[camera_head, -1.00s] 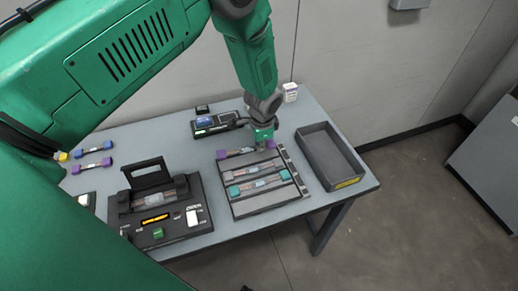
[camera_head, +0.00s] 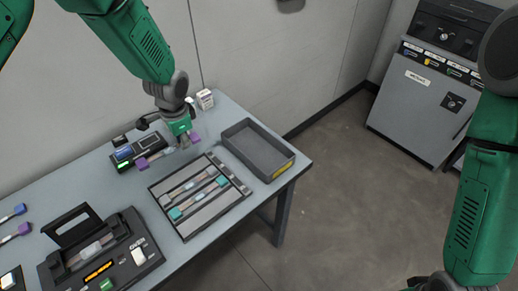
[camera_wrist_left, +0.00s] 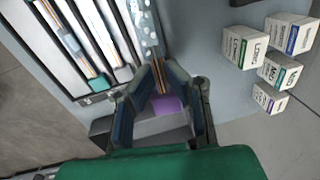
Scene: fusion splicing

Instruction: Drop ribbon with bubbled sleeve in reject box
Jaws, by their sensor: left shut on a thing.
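My left gripper (camera_head: 185,141) is shut on a ribbon with purple end holders (camera_head: 143,163), behind the slotted rack. The ribbon looks raised above the table, with its sleeve (camera_head: 168,152) near the middle. In the left wrist view, a purple holder (camera_wrist_left: 166,104) sits between the fingertips. The open grey reject box (camera_head: 258,150), with a yellow label, stands at the table's right end, to the right of the gripper; its inside looks empty. My right arm shows at the right edge, but its fingers are out of frame.
The rack (camera_head: 205,207) holds other ribbons, one with teal holders (camera_head: 175,213). The splicer (camera_head: 118,262) stands front left, a small device (camera_head: 138,150) behind. Small white boxes (camera_head: 205,98) stand at the back. A grey cabinet (camera_head: 415,105) is beyond open floor.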

